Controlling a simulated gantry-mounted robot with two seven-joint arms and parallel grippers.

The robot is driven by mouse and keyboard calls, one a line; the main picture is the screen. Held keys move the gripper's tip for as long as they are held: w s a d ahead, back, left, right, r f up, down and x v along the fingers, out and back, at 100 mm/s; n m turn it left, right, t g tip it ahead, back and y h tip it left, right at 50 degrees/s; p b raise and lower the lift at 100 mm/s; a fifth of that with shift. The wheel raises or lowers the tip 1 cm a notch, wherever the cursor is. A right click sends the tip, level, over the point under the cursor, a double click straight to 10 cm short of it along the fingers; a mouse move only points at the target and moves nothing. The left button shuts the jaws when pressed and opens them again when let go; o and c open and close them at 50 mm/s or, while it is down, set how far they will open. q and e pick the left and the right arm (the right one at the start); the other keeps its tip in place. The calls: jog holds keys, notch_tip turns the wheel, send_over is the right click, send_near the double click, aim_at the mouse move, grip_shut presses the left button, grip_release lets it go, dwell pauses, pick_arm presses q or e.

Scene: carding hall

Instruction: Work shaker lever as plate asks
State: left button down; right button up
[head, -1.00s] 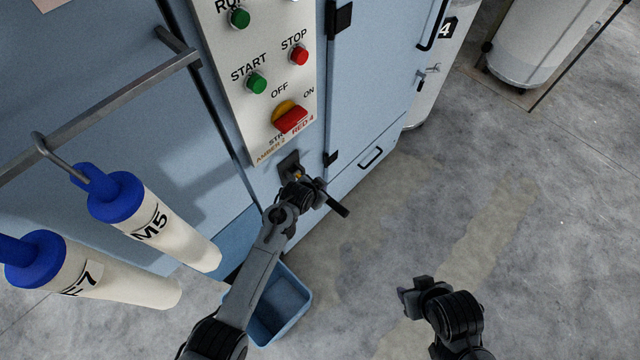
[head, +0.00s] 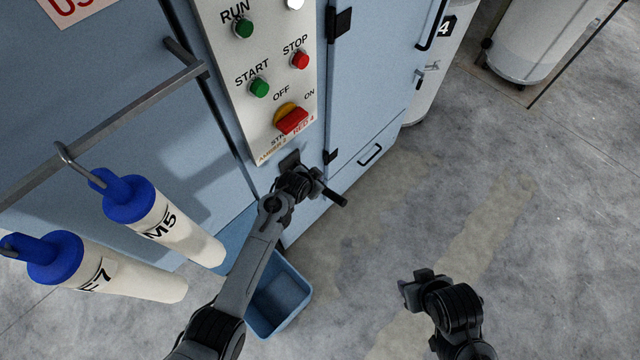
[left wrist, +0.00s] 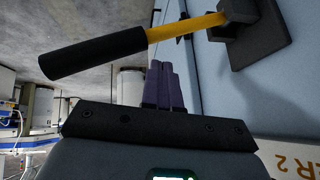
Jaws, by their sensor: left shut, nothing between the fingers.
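The shaker lever shows in the left wrist view as a yellow shaft (left wrist: 186,27) with a black grip (left wrist: 95,53), running from a dark mount (left wrist: 262,35). In the head view its black grip (head: 333,198) sticks out below the control panel. My left gripper (head: 308,181) is at the lever; in the left wrist view its fingers (left wrist: 161,84) are shut, empty, close beside the shaft. Contact cannot be told. The plate (head: 287,143) reads AMBER 2, RED 4; its upper line is partly hidden. A white lamp (head: 295,3) is bright. My right gripper (head: 415,289) hangs over the floor.
Green START (head: 259,88), red STOP (head: 300,60) and a red rotary switch (head: 291,121) sit above the lever. A rail (head: 110,110) with hanging tubes (head: 165,230) is at left. A blue bin (head: 278,300) stands below my left arm.

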pick_arm(q)
jog(key=shift+r, duration=0.1)
jog(key=r+p, duration=0.1)
jog(key=w+r+p, duration=0.1)
jog(key=r, duration=0.1)
jog(key=a+r+p, duration=0.1)
jog(key=p, duration=0.1)
jog(key=shift+w+a+r, duration=0.1)
jog(key=shift+w+r, duration=0.05)
jog(key=shift+r, duration=0.15)
pick_arm(e)
notch_tip(320, 180, up, 4)
jog(key=shift+a+r, duration=0.1)
jog(key=shift+a, duration=0.05)
grip_shut()
dwell(0.6)
dwell(0.7)
dwell(0.4)
